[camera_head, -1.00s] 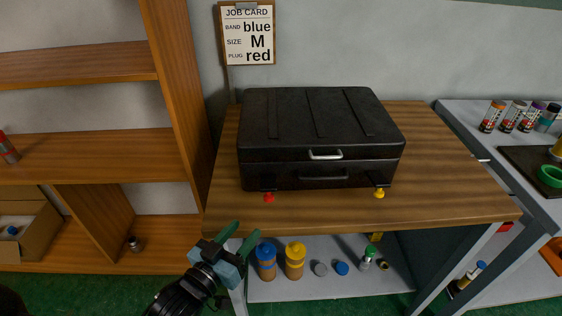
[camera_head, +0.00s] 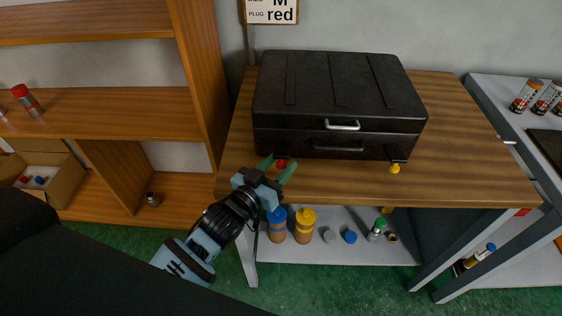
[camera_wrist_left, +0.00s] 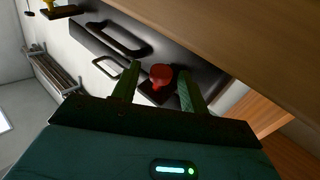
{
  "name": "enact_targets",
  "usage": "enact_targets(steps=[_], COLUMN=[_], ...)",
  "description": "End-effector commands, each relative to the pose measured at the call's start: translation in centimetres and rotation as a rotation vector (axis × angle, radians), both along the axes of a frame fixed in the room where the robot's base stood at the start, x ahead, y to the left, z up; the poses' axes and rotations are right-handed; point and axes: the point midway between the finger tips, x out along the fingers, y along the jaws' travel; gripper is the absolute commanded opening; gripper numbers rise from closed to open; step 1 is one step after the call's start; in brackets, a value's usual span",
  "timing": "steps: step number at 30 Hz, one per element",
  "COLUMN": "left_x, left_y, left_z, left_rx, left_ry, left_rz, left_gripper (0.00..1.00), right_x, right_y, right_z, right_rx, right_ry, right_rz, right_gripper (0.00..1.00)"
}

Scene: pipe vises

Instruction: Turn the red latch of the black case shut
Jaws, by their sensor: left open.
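The black case (camera_head: 340,100) lies closed-lidded on the wooden table, its front towards me. The red latch (camera_head: 281,164) is at the lower left of its front, and a yellow latch (camera_head: 395,168) is at the lower right. My left gripper (camera_head: 279,168) is open, with its green fingers on either side of the red latch. In the left wrist view the red latch (camera_wrist_left: 161,76) shows between the two fingers (camera_wrist_left: 158,85), nearer the right one; I cannot tell whether they touch it. My right gripper is not in view.
The wooden table (camera_head: 450,185) has bare room in front of the case. Below, a shelf (camera_head: 340,250) holds blue-capped and yellow-capped bottles and small parts. A wooden shelf unit (camera_head: 200,80) stands left, and a grey bench (camera_head: 490,95) stands right.

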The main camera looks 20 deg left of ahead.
Motion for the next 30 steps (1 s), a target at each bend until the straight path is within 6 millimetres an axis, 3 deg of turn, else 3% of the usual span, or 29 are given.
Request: enact_targets(steps=[5, 13, 23, 30], left_x=[1.12, 1.22, 1.20, 1.22], left_y=[-0.38, -0.41, -0.39, -0.39], left_z=[0.03, 0.01, 0.00, 0.00], left_rx=[-0.001, -0.001, -0.001, -0.001], left_ry=[0.000, 0.000, 0.000, 0.001], left_rz=[0.000, 0.000, 0.000, 0.000], left_gripper=[0.44, 0.44, 0.02, 0.00], right_x=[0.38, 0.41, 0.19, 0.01], right_y=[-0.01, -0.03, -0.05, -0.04], right_z=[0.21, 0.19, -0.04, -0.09], right_rx=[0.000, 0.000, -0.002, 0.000], right_ry=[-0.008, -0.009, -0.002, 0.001], right_rz=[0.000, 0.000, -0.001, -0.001], right_gripper=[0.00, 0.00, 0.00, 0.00])
